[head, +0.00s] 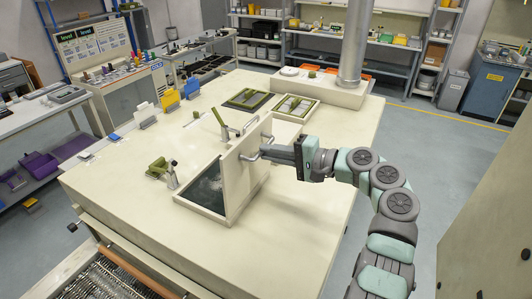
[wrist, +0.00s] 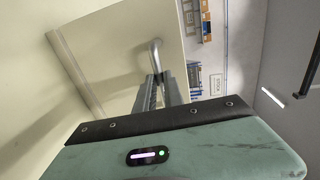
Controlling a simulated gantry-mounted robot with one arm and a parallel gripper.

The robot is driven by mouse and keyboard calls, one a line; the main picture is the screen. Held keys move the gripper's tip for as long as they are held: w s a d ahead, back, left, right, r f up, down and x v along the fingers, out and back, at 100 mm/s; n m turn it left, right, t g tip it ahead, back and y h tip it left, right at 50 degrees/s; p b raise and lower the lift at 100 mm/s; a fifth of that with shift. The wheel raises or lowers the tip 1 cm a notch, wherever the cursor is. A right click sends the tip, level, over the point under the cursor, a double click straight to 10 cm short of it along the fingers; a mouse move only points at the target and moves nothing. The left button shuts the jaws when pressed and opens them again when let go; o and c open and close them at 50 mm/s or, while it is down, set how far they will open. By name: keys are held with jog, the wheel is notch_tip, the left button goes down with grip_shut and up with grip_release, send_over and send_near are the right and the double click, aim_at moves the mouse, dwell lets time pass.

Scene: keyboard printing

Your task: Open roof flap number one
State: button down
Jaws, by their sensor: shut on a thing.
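Roof flap one (head: 238,172) is a cream panel standing steeply raised beside a dark opening (head: 205,190) in the machine's top. A metal bar handle (head: 250,157) is on its right-hand face. My gripper (head: 268,152) reaches in from the right and is shut on this handle. In the wrist view the flap (wrist: 120,50) fills the upper middle, and the handle (wrist: 154,52) runs down to the two fingers of my gripper (wrist: 160,85). The exact contact at the fingertips is partly hidden.
Olive lever clamps (head: 158,169) stand left of the opening, another behind it (head: 221,122). The cream machine top (head: 310,205) is clear at the front right. Green-framed trays (head: 295,108) lie behind. A metal duct (head: 355,45) rises at the back.

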jog(key=c, duration=1.5)
grip_release()
jog(key=shift+o, duration=0.2)
notch_tip(320, 180, up, 20)
jog(key=b, duration=0.3)
